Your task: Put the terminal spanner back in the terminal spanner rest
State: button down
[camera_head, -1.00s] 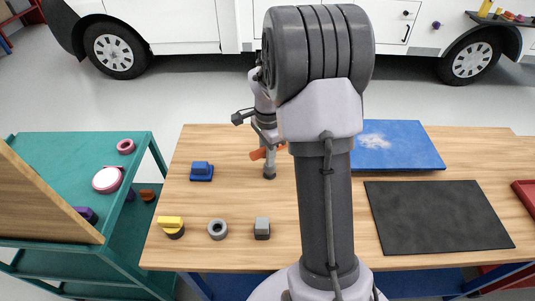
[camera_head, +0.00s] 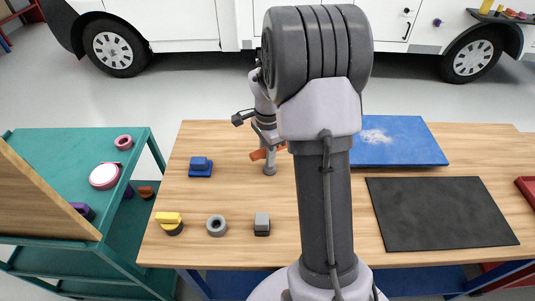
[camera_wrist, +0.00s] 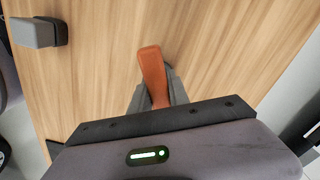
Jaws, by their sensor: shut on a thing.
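The orange bar (camera_wrist: 153,74), which I take to be the terminal spanner, lies between the grey fingers of my gripper (camera_wrist: 160,88) in the wrist view. The gripper is shut on it. In the head view, my gripper (camera_head: 269,164) points down over the wooden table, left of my large arm link, and the orange spanner (camera_head: 258,154) sticks out sideways from it. Whether it touches the table is unclear. I cannot tell which thing is the terminal spanner rest. A grey block on a dark base (camera_head: 262,224) stands nearer the front; it also shows upper left in the wrist view (camera_wrist: 34,33).
On the wooden table (camera_head: 230,190) are a blue block (camera_head: 200,167), a yellow-topped piece (camera_head: 168,221) and a grey ring (camera_head: 217,226). A blue board (camera_head: 400,145) and black mat (camera_head: 440,215) lie right. A teal cart (camera_head: 50,155) stands left. My arm hides the table's middle.

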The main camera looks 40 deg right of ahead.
jog(key=c, duration=1.7)
grip_release()
jog(key=shift+f, duration=0.15)
jog(key=o, duration=0.5)
jog(key=shift+o, duration=0.2)
